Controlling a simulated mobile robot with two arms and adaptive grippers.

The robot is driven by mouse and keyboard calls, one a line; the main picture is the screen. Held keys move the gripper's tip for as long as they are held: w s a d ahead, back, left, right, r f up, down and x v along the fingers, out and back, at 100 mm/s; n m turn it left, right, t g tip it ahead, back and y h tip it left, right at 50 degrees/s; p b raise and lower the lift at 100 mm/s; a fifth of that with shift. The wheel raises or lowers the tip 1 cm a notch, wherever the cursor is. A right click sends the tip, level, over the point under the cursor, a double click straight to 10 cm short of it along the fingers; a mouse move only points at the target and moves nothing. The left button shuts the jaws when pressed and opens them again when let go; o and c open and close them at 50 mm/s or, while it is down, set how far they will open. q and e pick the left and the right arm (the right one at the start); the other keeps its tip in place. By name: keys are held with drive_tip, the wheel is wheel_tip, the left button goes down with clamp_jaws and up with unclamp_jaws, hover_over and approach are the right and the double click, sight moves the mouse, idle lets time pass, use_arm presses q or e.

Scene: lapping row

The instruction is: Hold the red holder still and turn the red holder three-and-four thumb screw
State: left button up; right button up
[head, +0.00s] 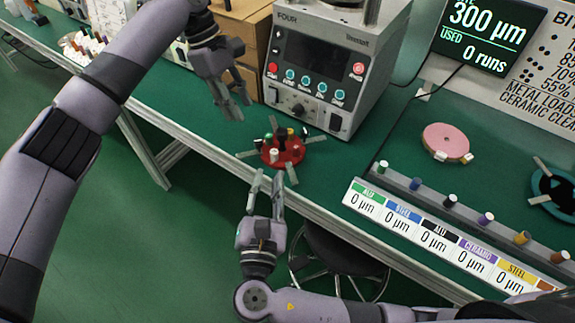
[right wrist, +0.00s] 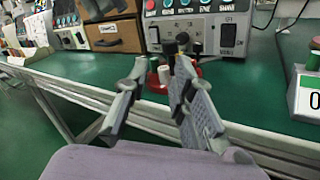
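The red holder (head: 283,152) is a round red disc on the green bench, in front of the grey machine. Grey arms stick out from its rim, and small black, white and green pieces stand on it. I cannot tell which thumb screw is three-and-four. My left gripper (head: 235,110) is open and empty, above and to the left of the holder. My right gripper (head: 267,180) is open and empty, in front of the holder near the bench edge. In the right wrist view the holder (right wrist: 158,86) is partly hidden behind the right fingers (right wrist: 155,85).
The grey machine (head: 318,62) with knobs stands behind the holder. A pink disc (head: 446,141), a label strip (head: 425,232) and a row of small coloured pieces lie to the right. A black stool (head: 340,250) is under the bench.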

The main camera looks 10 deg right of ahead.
sight(304, 134)
drive_tip(key=d+r+n+g+h, duration=0.1)
drive_tip(key=d+r+n+g, duration=0.1)
drive_tip(key=d+r+g, duration=0.3)
drive_tip(key=shift+g, duration=0.5)
drive_tip(key=x, duration=1.7)
drive_tip(key=shift+w+a+f, duration=0.15)
drive_tip(key=shift+w, duration=0.15)
drive_tip(key=shift+c, duration=0.2)
clamp_jaws()
